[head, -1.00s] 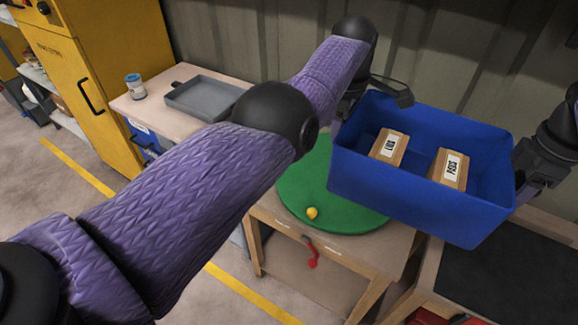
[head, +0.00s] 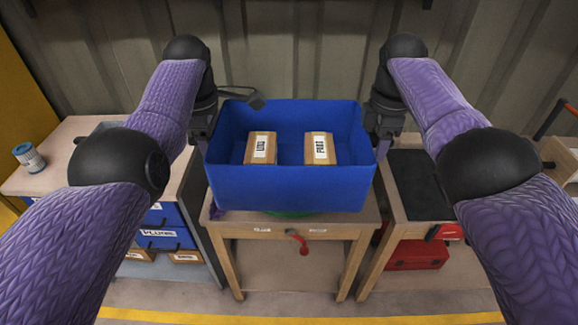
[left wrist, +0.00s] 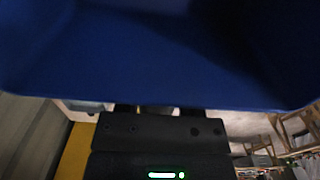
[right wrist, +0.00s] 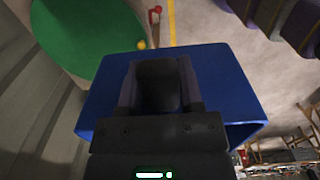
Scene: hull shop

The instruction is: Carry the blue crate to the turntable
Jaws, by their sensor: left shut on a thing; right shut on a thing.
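The blue crate (head: 290,188) is held between my two grippers, roughly level, with two labelled tan boxes (head: 262,148) and (head: 319,149) inside. My left gripper (head: 206,132) is shut on its left end and my right gripper (head: 378,135) on its right end. The crate fills the top of the left wrist view (left wrist: 150,60). The green turntable (head: 290,213) on a wooden table is mostly hidden behind the crate in the head view. In the right wrist view the turntable (right wrist: 105,40) shows lower down and to the side of the crate (right wrist: 215,80), apart from it.
A workbench (head: 50,165) with a blue-and-white can (head: 29,157) stands at left. A dark-topped bench (head: 418,180) stands at right, with a red toolbox (head: 415,252) below. A red handle (head: 298,241) hangs at the turntable table's front. The corrugated wall is behind.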

